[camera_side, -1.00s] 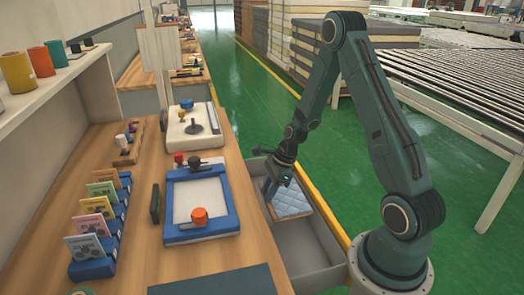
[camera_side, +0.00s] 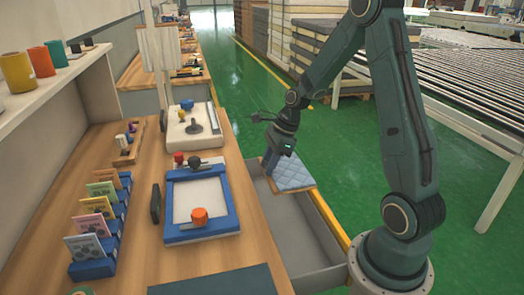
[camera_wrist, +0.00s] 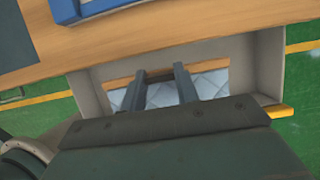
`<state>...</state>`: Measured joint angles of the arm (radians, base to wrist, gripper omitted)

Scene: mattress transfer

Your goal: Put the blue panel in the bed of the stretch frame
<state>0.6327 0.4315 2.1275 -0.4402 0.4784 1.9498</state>
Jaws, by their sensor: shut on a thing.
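The blue panel (camera_side: 292,175) is a quilted pad with a wooden edge. My gripper (camera_side: 271,162) is shut on its left part and holds it above the open drawer. In the wrist view my two fingers (camera_wrist: 160,86) cross the panel (camera_wrist: 207,86), and my wrist hides part of it. The stretch frame (camera_side: 233,207) lies on the bench to the left of the panel. It has blue sides and a pale, empty bed. An orange knob sits at its near side and a black knob at its far side. A frame corner shows in the wrist view (camera_wrist: 64,9).
The grey drawer (camera_side: 295,243) stands open between bench and arm base. A red knob (camera_side: 179,157) and a white fixture (camera_side: 192,133) are beyond the frame. A dark upright block (camera_side: 155,204) stands left of it. A blue card rack (camera_side: 93,268) is farther left.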

